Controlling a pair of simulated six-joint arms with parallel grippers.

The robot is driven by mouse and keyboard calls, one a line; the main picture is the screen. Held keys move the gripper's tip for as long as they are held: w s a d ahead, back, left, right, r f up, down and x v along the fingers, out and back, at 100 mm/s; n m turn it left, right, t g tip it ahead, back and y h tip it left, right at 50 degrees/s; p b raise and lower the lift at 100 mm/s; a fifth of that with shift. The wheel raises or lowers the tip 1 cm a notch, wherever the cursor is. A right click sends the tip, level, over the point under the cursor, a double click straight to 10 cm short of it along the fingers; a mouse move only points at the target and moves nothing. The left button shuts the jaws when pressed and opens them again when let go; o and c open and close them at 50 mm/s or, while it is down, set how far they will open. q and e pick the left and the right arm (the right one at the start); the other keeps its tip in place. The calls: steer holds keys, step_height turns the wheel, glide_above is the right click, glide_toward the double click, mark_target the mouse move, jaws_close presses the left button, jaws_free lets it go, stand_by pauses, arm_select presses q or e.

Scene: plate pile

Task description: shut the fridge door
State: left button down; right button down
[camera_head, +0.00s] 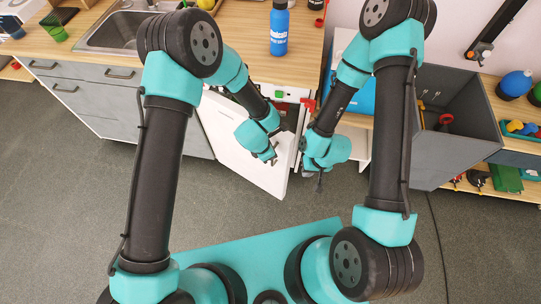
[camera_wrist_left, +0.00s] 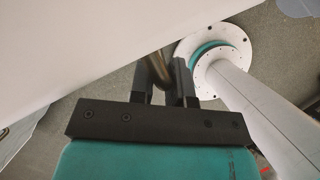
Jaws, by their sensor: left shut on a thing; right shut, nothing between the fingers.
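The white fridge door (camera_head: 222,130) stands open, jutting out from under the wooden counter at an angle. It fills the upper left of the left wrist view (camera_wrist_left: 75,45). My left gripper (camera_head: 273,159) is at the door near its free edge. In the left wrist view its dark fingers (camera_wrist_left: 163,82) are shut on the metal door handle (camera_wrist_left: 157,64). My right gripper (camera_head: 319,183) is shut and empty, hanging to the right of the door's edge and apart from it. The fridge's inside is mostly hidden by the door and my arms.
A blue bottle (camera_head: 279,30) stands on the wooden counter (camera_head: 245,45), right of the sink (camera_head: 112,30). A grey open bin (camera_head: 455,125) and shelves with coloured things are to the right. The grey floor (camera_head: 60,220) in front of the cabinets is clear.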

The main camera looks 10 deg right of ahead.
arm_select(q)
steer(key=shift+s+d+f, duration=0.1)
steer(key=shift+s+d, duration=0.1)
steer(key=shift+s, duration=0.25)
steer(key=c, duration=1.2)
jaws_free()
steer(key=shift+d, duration=0.1)
steer(key=shift+o, duration=0.2)
steer(key=shift+w, duration=0.15)
steer(key=shift+w, duration=0.1)
steer(key=v, duration=1.7)
steer(key=shift+r, duration=0.3)
steer(key=shift+c, duration=0.5)
